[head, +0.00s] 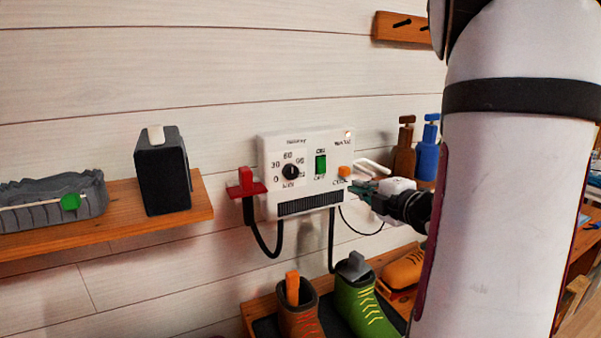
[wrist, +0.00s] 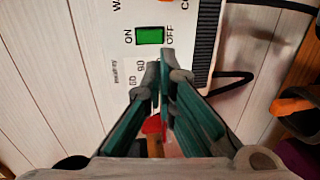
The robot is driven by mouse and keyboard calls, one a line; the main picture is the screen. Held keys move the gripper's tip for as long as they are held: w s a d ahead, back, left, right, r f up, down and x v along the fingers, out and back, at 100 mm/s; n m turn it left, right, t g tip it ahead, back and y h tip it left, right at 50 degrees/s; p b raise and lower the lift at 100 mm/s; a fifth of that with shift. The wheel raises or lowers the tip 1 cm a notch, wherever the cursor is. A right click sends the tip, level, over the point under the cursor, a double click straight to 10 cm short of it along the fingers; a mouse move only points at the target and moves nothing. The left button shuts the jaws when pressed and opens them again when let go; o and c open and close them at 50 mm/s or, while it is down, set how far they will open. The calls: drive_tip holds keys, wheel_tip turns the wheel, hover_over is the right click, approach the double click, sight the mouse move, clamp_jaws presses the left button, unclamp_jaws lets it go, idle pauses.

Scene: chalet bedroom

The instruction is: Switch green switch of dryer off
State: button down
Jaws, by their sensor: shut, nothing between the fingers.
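The dryer (head: 274,150) is a white box on the plank wall, and its panel also shows in the wrist view (wrist: 198,50). Its green switch (head: 321,165) sits between ON above and OFF below. In the wrist view the green switch (wrist: 149,36) is fully visible, with ON left and OFF right. I cannot tell which side is pressed. My gripper (head: 356,187) is shut and empty at the dryer's lower right. In the wrist view my gripper's fingertips (wrist: 160,68) appear just below the switch; contact is not visible.
The dryer has a black dial (head: 291,171), an orange button (head: 344,171) and a lit lamp (head: 348,135). A red holder (head: 246,186) is at its left. Boots (head: 358,305) stand below. A shelf (head: 202,207) holds a dark speaker-like box (head: 163,175). Bottles (head: 427,150) stand right.

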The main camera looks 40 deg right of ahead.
sight(323, 172)
drive_tip(key=shift+w, duration=0.15)
drive_tip(key=x, duration=1.3)
drive_tip(key=shift+w, duration=0.4)
